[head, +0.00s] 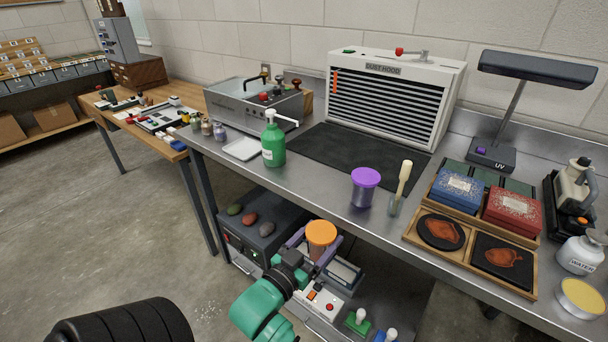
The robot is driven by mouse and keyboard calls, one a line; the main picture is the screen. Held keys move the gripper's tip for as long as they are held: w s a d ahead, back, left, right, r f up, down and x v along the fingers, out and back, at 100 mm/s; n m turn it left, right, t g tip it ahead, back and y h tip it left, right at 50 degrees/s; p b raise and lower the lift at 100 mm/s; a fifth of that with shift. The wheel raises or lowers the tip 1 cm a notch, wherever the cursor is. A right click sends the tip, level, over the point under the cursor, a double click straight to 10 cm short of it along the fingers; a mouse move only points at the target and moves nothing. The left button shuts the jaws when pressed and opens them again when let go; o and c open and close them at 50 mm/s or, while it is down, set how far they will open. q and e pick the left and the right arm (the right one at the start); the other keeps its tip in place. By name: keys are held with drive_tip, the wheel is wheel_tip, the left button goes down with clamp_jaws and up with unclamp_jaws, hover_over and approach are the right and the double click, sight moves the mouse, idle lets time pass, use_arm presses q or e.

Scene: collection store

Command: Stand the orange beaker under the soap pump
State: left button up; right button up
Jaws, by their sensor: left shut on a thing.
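The orange beaker (321,234) is in my left gripper (317,249), which is shut on it. It is upright or nearly so, its round orange top showing and its lower part largely hidden by the gripper. It is in front of the bench's front edge, lower in the picture than the bench top. The soap pump (273,145) is a green bottle with a white pump head, standing on the steel bench near its front edge. Its white spout points right. The beaker is apart from the pump, below and to the right of it in the picture. My right gripper is not in view.
A white tray (242,149) lies left of the pump. A purple-topped beaker (365,188) and a pale-handled tool (402,182) stand to the right. The dark mat (345,152) is bare. Bare steel (315,178) lies between pump and purple-topped beaker. A dark cabinet (245,222) stands below.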

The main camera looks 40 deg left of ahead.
use_arm(q)
drive_tip(key=s+a+r+n+g+y+b, duration=0.1)
drive_tip(key=a+r+n+y, duration=0.4)
drive_tip(key=a+r, duration=0.65)
drive_tip(key=shift+g+y, duration=0.3)
drive_tip(key=shift+y, duration=0.6)
drive_tip(key=b+x, duration=0.3)
drive_tip(key=x, duration=0.5)
drive_tip(key=b+x, duration=0.4)
drive_tip(key=x, duration=0.5)
drive_tip(key=shift+w+f, duration=0.1)
drive_tip(key=shift+f, duration=0.15)
drive_tip(key=shift+w+a+f, duration=0.15)
drive_tip(key=shift+w+f, duration=0.05)
drive_tip(key=shift+f, duration=1.6)
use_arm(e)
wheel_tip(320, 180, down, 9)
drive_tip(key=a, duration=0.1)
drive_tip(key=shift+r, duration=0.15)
use_arm(q)
drive_tip(key=shift+f, duration=0.1)
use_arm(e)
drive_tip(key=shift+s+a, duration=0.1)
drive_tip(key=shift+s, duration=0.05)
use_arm(q)
drive_tip(key=o, duration=1.2)
